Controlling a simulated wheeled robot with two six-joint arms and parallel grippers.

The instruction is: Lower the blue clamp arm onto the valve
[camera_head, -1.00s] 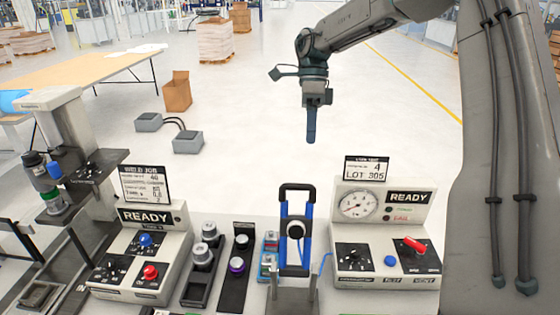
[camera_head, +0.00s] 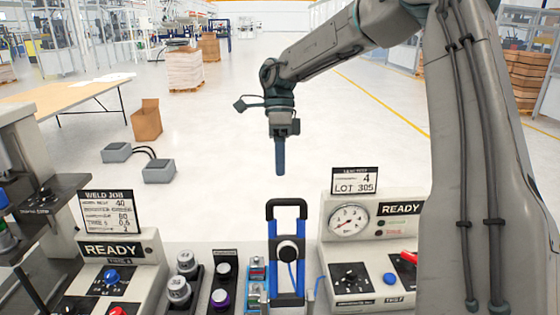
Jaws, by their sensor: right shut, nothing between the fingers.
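The blue clamp arm (camera_head: 303,252) stands upright at the front middle of the bench. It has two blue side bars, a black handle (camera_head: 287,203) across the top and a round black pad (camera_head: 288,251) between the bars. I cannot make out the valve under the clamp; the clamp's base is cut off by the lower edge of the picture. My right gripper (camera_head: 280,172) is shut and empty. Its fingers point down and appear above the handle in the picture, apart from it. My left gripper is not in view.
A gauge panel (camera_head: 330,240) with a LOT 305 sign stands right of the clamp. A READY weld box (camera_head: 140,250) stands at left. Several silver-capped parts (camera_head: 187,262) and small blue-and-red items (camera_head: 257,270) sit between. The floor behind the bench is clear near the gripper.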

